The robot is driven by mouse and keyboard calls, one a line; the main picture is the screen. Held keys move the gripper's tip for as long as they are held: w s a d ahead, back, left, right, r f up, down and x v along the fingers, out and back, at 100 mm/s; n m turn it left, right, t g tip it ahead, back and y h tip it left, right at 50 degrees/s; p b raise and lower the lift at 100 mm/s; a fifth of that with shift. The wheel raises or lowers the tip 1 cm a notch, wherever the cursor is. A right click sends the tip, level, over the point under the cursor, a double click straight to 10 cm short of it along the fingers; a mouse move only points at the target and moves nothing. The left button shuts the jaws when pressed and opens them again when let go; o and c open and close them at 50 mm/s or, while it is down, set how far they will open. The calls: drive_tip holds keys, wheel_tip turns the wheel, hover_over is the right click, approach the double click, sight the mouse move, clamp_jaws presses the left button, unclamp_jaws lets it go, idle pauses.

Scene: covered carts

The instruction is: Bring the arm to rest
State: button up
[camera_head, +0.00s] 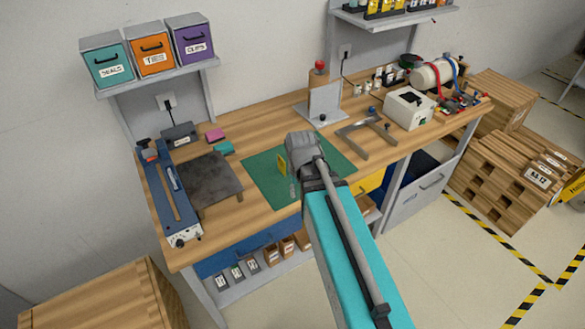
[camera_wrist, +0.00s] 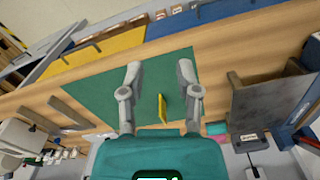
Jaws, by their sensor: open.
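My gripper (camera_wrist: 160,69) is open in the wrist view, its two grey fingers spread above the green mat (camera_wrist: 85,88). A small yellow piece (camera_wrist: 162,108) shows between the fingers, closer to the right one and not gripped. I cannot tell its exact height gap from the fingers. In the head view my teal arm reaches from the bottom over the bench, with its grey wrist over the green mat (camera_head: 262,190). The yellow piece (camera_head: 282,164) shows just left of the wrist. The fingers are mostly hidden there.
The wooden bench (camera_head: 250,120) carries a blue long device (camera_head: 170,195) and dark plate (camera_head: 205,178) at left. A grey stand (camera_head: 322,103), a clamp-like frame (camera_head: 368,137) and a white box (camera_head: 409,108) stand at back right. Labelled bins (camera_head: 151,50) sit on a shelf above.

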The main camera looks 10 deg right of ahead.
drive_tip(key=s, duration=0.3)
wheel_tip(320, 180, down, 4)
drive_tip(key=b, duration=0.3)
drive_tip(key=shift+r+b, duration=0.15)
drive_tip(key=shift+b, duration=0.2)
drive_tip(key=shift+o, duration=0.3)
idle(1.2)
idle(0.3)
